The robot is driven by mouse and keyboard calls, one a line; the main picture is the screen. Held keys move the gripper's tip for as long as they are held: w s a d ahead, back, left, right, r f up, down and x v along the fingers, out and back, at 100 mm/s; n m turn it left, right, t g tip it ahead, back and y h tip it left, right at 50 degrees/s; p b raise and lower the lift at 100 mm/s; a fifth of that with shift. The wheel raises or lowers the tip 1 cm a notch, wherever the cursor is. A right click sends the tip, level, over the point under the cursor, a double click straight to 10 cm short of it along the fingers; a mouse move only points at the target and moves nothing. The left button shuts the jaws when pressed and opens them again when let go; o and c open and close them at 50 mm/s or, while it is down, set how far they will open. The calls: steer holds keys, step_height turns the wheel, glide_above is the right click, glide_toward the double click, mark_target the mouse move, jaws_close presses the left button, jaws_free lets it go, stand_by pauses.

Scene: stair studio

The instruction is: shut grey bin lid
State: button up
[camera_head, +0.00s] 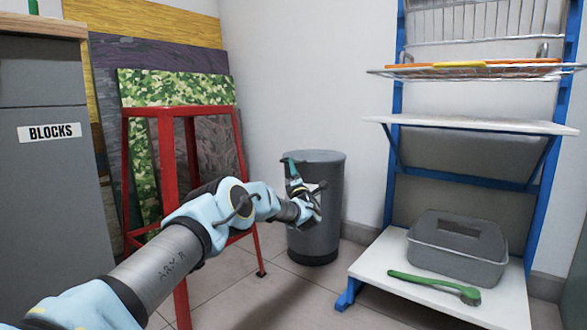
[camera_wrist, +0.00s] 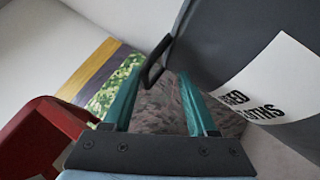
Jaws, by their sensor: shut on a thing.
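The grey bin (camera_head: 326,215) stands upright on the floor by the back wall in the head view. Its round grey lid (camera_head: 318,156) looks level on top; I cannot tell whether it is fully seated. My gripper (camera_head: 290,166) is at the bin's upper left side, hiding part of its front and label. In the wrist view, my gripper's (camera_wrist: 160,76) teal fingers are at the black handle (camera_wrist: 154,64), shut on it. The bin's dark wall (camera_wrist: 215,50) fills the upper right, with a white label (camera_wrist: 265,90) partly readable as "CLOTHS".
A red stool (camera_head: 190,115) stands left of the bin, close to my arm. Patterned boards (camera_head: 155,85) lean behind it. At right, a blue-framed rack (camera_head: 545,215) holds a grey tub (camera_head: 458,262) and green brush (camera_head: 435,286). A "BLOCKS" cabinet (camera_head: 50,200) is at left.

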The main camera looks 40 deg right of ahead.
steer(key=shift+f, duration=0.3)
steer(key=p+v, duration=0.5)
steer(key=v, duration=0.5)
steer(key=shift+s+r+p, duration=0.15)
steer(key=shift+s+p, duration=0.25)
steer(key=shift+a, duration=0.15)
